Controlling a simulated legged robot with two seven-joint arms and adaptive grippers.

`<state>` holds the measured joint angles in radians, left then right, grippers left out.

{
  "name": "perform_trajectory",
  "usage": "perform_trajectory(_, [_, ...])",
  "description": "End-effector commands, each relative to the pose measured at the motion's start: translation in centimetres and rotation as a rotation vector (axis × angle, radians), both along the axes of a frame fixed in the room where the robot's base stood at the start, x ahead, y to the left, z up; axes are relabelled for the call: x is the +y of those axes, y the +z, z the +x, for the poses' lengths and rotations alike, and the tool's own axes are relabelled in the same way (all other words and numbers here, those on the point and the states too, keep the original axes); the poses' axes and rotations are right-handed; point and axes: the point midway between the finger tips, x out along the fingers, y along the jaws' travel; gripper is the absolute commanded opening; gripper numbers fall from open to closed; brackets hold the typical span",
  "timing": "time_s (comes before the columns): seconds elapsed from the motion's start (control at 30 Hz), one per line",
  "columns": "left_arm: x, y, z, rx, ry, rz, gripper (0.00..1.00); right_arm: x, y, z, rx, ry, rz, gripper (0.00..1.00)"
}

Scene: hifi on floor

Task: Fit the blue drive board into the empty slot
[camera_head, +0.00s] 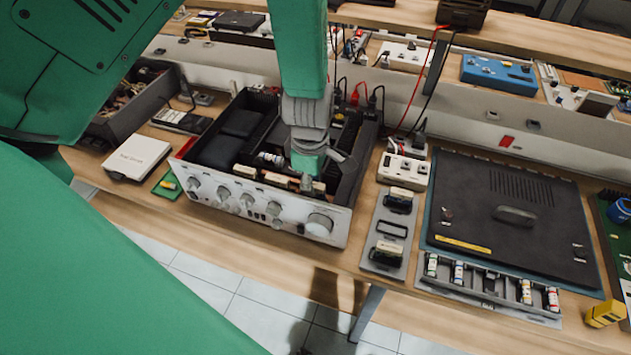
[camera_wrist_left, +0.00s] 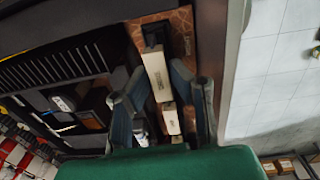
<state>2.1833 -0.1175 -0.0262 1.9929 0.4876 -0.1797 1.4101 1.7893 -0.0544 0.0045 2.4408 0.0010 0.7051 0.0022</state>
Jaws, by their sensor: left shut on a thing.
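My left gripper (camera_head: 306,172) reaches down into the open hifi (camera_head: 255,205), just behind its silver front panel. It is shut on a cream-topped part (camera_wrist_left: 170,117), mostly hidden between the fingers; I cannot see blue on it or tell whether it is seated. The left gripper (camera_wrist_left: 160,95) also shows in the wrist view. Another cream block (camera_wrist_left: 157,75) stands in line with it over a brown circuit board (camera_wrist_left: 182,35). The empty slot cannot be made out. My right gripper is not in view.
A black lid (camera_head: 510,215) lies farther right. A white box (camera_head: 137,157) and small green board (camera_head: 165,190) lie left. A blue meter (camera_head: 498,72) stands behind.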

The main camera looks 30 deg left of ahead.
Motion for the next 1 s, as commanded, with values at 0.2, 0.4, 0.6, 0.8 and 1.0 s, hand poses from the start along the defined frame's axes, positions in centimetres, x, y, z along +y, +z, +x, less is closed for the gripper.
perform_trajectory(0.2, [-0.14,0.0,-0.01,0.0,0.0,0.001,0.0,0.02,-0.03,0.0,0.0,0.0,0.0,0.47])
perform_trajectory(0.4, [-0.21,-0.15,-0.01,0.0,0.0,0.002,0.0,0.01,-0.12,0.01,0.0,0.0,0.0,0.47])
perform_trajectory(0.6, [-0.13,-0.41,0.0,0.0,0.0,0.001,0.0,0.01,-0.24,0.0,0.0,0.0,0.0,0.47])
perform_trajectory(0.8, [-0.1,-0.66,0.0,0.0,0.0,0.001,0.0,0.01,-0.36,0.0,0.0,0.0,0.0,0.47])
perform_trajectory(1.0, [-0.12,-0.9,-0.01,0.0,0.0,0.001,0.0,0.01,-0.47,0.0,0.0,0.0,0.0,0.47])
